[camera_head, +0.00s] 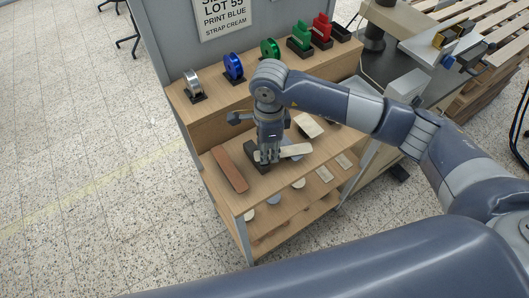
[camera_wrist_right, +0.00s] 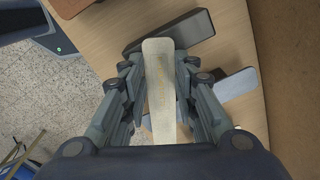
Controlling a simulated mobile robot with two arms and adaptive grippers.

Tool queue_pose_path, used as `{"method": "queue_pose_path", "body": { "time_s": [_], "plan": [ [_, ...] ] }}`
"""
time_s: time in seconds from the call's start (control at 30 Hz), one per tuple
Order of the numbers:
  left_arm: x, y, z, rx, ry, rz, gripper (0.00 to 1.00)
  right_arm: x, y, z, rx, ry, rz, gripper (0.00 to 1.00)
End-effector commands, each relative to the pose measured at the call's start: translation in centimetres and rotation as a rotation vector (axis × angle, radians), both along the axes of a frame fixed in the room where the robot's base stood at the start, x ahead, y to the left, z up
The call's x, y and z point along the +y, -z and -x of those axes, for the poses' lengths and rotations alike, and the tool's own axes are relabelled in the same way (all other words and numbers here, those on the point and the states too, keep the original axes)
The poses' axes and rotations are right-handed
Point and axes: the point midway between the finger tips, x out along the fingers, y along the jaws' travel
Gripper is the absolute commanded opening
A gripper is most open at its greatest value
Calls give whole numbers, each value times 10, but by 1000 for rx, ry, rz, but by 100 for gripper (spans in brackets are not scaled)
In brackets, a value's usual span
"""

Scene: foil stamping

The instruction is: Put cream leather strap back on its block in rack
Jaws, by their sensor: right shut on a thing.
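A dark block (camera_head: 259,167) sits on the shelf close under the gripper. In the wrist view the dark block (camera_wrist_right: 190,32) lies at an angle behind the strap's far end. I cannot tell whether strap and block touch. My left gripper is not in view.
A brown strap (camera_head: 229,168) lies left of the dark block. Another pale piece on a dark base (camera_head: 308,125) is behind right. Small pale tags (camera_head: 325,173) lie at the front right. Foil spools (camera_head: 233,67) stand on the upper ledge.

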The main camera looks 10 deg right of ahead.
Motion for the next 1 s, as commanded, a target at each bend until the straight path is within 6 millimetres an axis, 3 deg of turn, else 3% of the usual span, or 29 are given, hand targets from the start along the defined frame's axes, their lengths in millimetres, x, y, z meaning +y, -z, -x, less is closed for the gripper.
{"method": "queue_pose_path", "body": {
  "time_s": [0.37, 0.4, 0.5, 0.83, 1.0],
  "plan": [
    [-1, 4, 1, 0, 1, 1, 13, -6, 1, -3, 2, 3, 4, 5],
    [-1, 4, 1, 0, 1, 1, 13, -6, 1, -3, 2, 3, 4, 34],
    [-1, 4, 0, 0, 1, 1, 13, -5, 1, -3, 2, 3, 4, 51],
    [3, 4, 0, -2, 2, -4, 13, -5, 0, -3, 1, 2, 2, 51],
    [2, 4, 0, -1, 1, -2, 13, -5, -18, -4, -2, 2, 0, 51]
  ]
}}
